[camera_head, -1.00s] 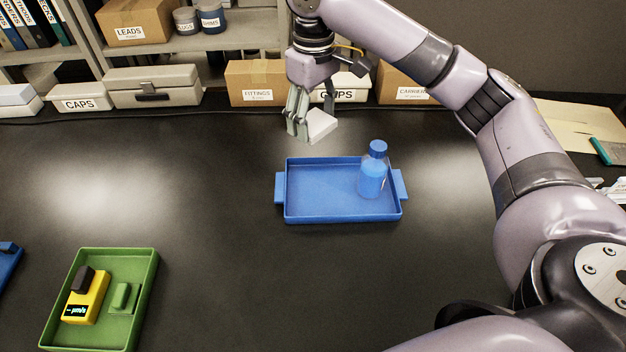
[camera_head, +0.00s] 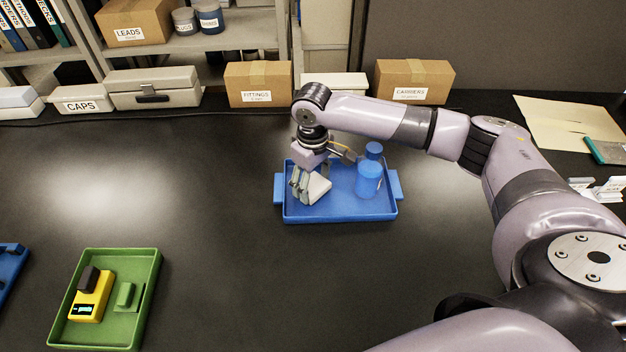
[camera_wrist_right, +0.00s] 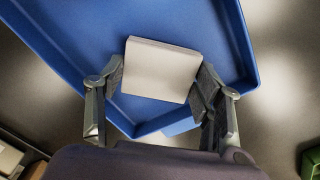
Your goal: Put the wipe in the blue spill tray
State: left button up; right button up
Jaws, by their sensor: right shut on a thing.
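The white wipe (camera_head: 318,188) is a small flat block held by my right gripper (camera_head: 305,196) over the left part of the blue spill tray (camera_head: 345,213). In the right wrist view the wipe (camera_wrist_right: 160,70) sits between the two fingers of my right gripper (camera_wrist_right: 158,90), with the blue tray (camera_wrist_right: 75,55) behind it. I cannot tell whether the wipe touches the tray floor. My left gripper is not in view.
A blue bottle (camera_head: 368,180) stands in the right part of the tray. A green tray (camera_head: 140,290) with a yellow meter (camera_head: 92,298) is at the lower left. Boxes (camera_head: 257,84) line the back. The table between is clear.

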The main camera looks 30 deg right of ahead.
aim_at(312, 186)
jog(key=shift+f, duration=0.2)
jog(key=shift+f, duration=0.1)
jog(key=o, duration=1.7)
jog(key=shift+r, duration=0.55)
notch_tip(312, 186, up, 11)
jog(key=shift+r+b, duration=0.1)
jog(key=shift+b, duration=1.1)
